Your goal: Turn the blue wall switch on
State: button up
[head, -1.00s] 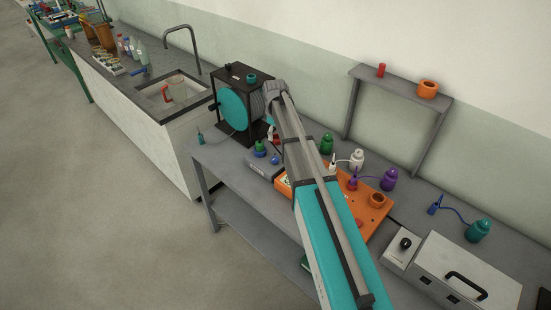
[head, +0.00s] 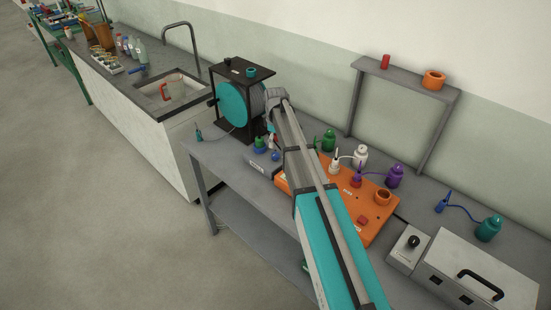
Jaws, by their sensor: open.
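I cannot make out a blue wall switch in the head view. The visible stretch of wall shows no switch. My arm reaches up from the bottom of the picture over the grey bench (head: 225,177) and ends in view at a grey joint beside a black-framed teal drum. My gripper's fingers do not show, so what lies between them cannot be seen.
The bench holds the teal drum (head: 235,104), an orange board (head: 352,205), small bottles, including a purple one (head: 395,177), and a grey box (head: 480,265). A raised shelf (head: 408,77) stands behind. A sink counter (head: 160,132) is left; the floor (head: 90,230) in front is clear.

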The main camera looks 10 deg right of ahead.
aim_at(275, 154)
jog(key=shift+f+b, duration=3.3)
jog(key=shift+f, duration=0.3)
jog(key=shift+a, duration=0.1)
grip_shut()
